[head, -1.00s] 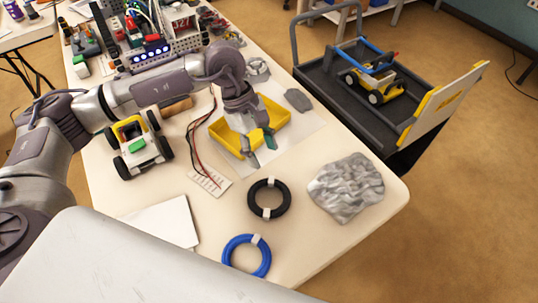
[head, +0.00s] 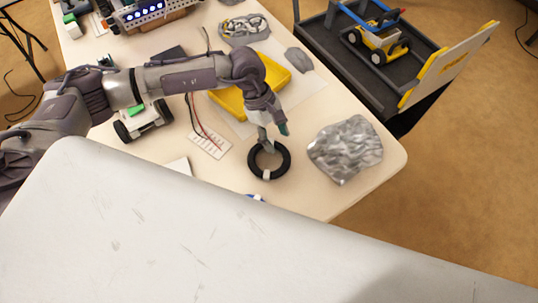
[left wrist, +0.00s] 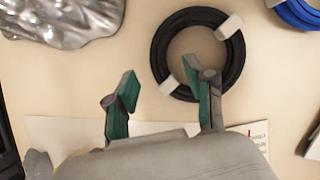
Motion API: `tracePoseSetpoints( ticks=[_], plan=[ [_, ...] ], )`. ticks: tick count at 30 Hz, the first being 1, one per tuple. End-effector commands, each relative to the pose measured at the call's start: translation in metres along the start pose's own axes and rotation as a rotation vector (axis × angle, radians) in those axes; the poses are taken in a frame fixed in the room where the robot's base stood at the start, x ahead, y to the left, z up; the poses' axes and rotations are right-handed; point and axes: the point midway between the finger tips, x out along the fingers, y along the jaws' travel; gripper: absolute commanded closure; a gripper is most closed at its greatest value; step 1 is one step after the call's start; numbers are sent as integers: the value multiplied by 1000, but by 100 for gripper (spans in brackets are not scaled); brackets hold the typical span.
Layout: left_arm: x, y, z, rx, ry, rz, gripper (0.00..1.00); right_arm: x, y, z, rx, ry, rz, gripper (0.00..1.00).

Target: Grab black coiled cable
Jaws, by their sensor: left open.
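The black coiled cable (head: 284,170) lies flat on the table as a ring with white ties. In the left wrist view the black coiled cable (left wrist: 162,53) is at the top middle, with both white ties showing. My left gripper (head: 275,140) is over the cable's far edge in the head view. In the left wrist view my left gripper (left wrist: 163,92) is open and empty. One finger overlaps the cable's near rim there; the other is out to the left over bare table. I cannot tell whether that finger touches the cable. My right gripper is not in view.
A crumpled silver rock-like lump (head: 345,150) sits right of the cable. A yellow tray (head: 229,103) is behind my left gripper. A blue coiled cable (left wrist: 297,12) shows at the wrist view's upper right. A white wheeled robot (head: 143,120) stands left. Bare table lies around the cable.

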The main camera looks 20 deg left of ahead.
Motion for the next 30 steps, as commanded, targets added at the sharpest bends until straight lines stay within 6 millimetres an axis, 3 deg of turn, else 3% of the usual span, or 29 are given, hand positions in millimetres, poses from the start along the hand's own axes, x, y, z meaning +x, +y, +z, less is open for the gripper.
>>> tracePoseSetpoints(
  ticks=[6, 13, 23, 30],
  plan=[
    [23, 0, 0, 1, 0, 0, 46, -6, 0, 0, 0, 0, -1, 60],
    [25, 0, 0, 1, 0, 1, 46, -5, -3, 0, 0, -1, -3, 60],
    [24, 0, 0, 1, 0, 1, 99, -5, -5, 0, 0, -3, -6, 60],
    [24, 1, 0, 1, -1, 2, 100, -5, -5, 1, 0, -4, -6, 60]
  ],
)
